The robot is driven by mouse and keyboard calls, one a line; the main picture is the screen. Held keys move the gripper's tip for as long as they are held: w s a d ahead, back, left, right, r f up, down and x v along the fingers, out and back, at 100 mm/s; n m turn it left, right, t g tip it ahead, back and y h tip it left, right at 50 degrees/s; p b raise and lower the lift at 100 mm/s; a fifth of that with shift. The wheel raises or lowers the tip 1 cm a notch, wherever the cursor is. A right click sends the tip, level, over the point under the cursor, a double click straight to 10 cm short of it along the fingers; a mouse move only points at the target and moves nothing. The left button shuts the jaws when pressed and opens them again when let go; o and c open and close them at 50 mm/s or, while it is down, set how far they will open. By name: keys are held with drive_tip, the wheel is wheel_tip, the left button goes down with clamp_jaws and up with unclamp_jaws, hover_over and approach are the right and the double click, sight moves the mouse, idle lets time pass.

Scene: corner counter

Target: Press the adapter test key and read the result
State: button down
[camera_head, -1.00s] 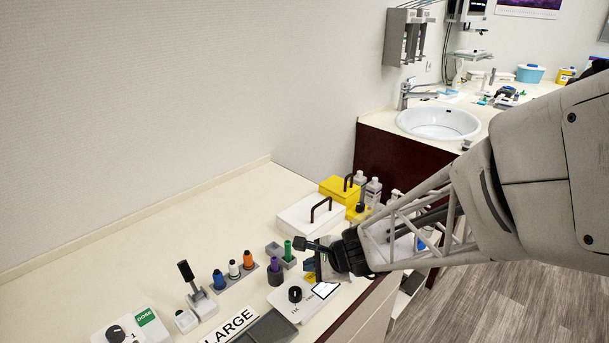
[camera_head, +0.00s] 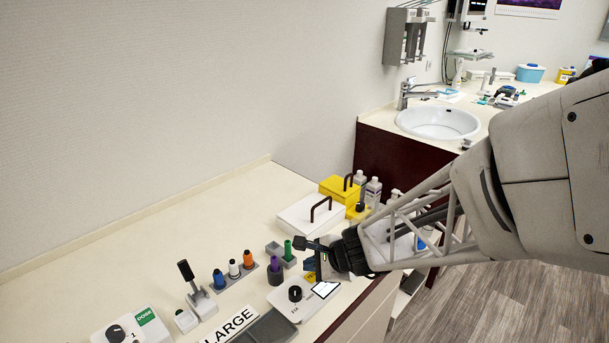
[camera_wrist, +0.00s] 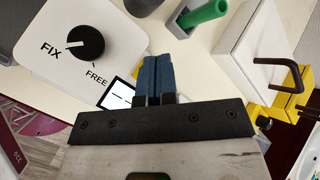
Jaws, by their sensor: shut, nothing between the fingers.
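My gripper (camera_wrist: 158,78) is shut and empty, with its blue fingertips together. In the head view the gripper (camera_head: 312,265) is low over the counter, beside the white panel (camera_head: 279,299). That panel also shows in the wrist view (camera_wrist: 35,30), with a black knob (camera_wrist: 85,43) between FIX and FREE. A small white display (camera_wrist: 118,94) with a short dark dash lies just left of the fingers. It shows in the head view too (camera_head: 326,289). I cannot make out the test key. A yellow patch (camera_head: 309,277) shows under the fingers. Contact cannot be told.
A green cylinder (camera_head: 288,249) in a grey holder and a purple one (camera_head: 275,265) stand close left of my gripper. A white box with a dark handle (camera_head: 308,218) and a yellow box (camera_head: 342,189) are behind. A grey tray (camera_head: 268,329) lies in front.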

sight(312, 277)
drive_tip(key=shift+f, duration=0.8)
idle(1.9)
drive_tip(key=shift+r, duration=0.8)
drive_tip(key=shift+r, duration=0.15)
drive_tip(key=shift+r, duration=2.35)
drive_tip(key=shift+r, duration=0.1)
